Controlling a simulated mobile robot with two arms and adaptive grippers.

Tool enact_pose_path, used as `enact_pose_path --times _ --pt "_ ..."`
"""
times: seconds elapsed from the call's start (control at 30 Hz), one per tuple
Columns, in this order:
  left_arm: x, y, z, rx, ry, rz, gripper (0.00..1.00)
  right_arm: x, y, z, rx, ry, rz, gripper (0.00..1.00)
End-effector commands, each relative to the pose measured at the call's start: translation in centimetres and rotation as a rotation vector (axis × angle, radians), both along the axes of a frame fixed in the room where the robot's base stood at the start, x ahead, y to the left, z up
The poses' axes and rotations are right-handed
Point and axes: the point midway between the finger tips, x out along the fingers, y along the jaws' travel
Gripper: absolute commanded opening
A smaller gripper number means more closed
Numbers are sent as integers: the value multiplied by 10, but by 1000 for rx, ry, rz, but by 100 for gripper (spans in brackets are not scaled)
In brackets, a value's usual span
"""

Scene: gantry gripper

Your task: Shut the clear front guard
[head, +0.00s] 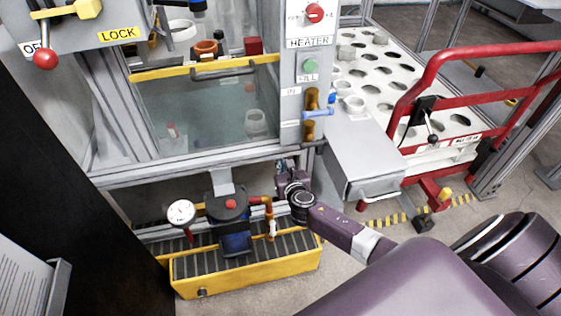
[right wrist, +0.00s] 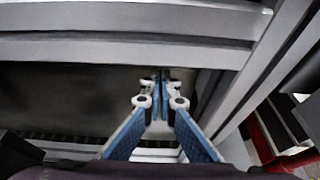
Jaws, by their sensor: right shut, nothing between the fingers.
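The clear front guard (head: 200,115) is a see-through panel in the machine's grey frame, left of the middle in the head view. A yellow bar (head: 180,69) runs along its top edge. The space above the bar looks uncovered, and parts inside show there. My right gripper (head: 284,172) is just below and right of the panel, near the frame's lower rail. In the right wrist view its blue-padded fingers (right wrist: 162,76) are shut with nothing between them. Grey rails lie beyond the fingertips; I cannot tell if they touch. My left gripper is out of view.
A yellow tray (head: 248,272) with a gauge (head: 181,212) and a dark blue pump (head: 233,232) stands below the frame. A grey control post (head: 309,75) stands right of the panel. A red-railed gate (head: 480,50) and a white holed table (head: 385,75) are at right.

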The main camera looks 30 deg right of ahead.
Motion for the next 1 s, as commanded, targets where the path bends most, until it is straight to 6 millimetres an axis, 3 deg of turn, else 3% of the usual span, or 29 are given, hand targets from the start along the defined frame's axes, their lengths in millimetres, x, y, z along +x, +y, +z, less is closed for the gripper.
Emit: enact_pose_path --times 0.67,0.87,1.0 --pt "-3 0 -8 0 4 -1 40 0 0 4 -1 -3 0 0" --pt "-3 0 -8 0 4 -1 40 -17 4 9 -2 -1 2 0" --pt "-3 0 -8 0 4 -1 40 -40 11 16 0 0 2 0"
